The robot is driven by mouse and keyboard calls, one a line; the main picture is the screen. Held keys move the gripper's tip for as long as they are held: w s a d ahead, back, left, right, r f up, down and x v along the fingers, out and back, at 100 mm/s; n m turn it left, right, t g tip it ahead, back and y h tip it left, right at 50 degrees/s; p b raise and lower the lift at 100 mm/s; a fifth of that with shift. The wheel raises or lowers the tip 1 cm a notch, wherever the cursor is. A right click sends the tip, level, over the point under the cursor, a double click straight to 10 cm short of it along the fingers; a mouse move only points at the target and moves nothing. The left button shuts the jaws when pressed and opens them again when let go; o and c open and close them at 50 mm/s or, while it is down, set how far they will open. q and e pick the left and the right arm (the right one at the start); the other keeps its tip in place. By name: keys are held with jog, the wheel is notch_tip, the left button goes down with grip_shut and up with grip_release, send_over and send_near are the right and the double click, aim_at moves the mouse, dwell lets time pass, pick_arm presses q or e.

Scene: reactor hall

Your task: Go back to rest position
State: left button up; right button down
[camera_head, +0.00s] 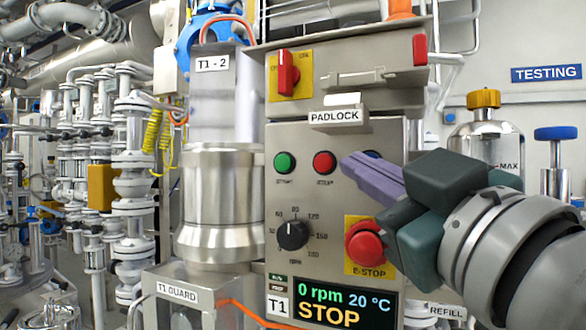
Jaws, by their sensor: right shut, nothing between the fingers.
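My right gripper (352,165) reaches in from the right in front of the control panel (328,220). Its purple-grey fingers are together and hold nothing. The fingertips are near the red button (324,162) and hide most of a blue button at the right. The gripper's dark green body is beside the red E-STOP button (363,246) and covers part of its yellow plate. I cannot tell whether the fingers touch the panel. The display (330,305) reads 0 rpm, 20 °C and STOP. My left gripper is not in view.
A red switch (288,73) and a PADLOCK label (335,116) are above the buttons; a black dial (292,235) is below. A metal column marked T1 - 2 (213,110) stands left. A tank with an orange cap (484,98) and a blue-handled valve (556,133) are right.

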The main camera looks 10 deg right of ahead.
jog(key=s+d+f+m+g+h+p, duration=0.25)
jog(key=s+f+g+p, duration=0.25)
jog(key=s+g+p, duration=0.5)
jog(key=s+d+f+m+g+h+p, duration=0.1)
jog(key=s+d+f+m+g+p, duration=0.2)
jog(key=s+f+g+p, duration=0.75)
jog(key=s+r+t+p, duration=0.3)
jog(key=r+p, duration=3.2)
jog(key=r, duration=0.6)
jog(key=shift+r, duration=0.15)
jog(key=shift+s+d, duration=0.1)
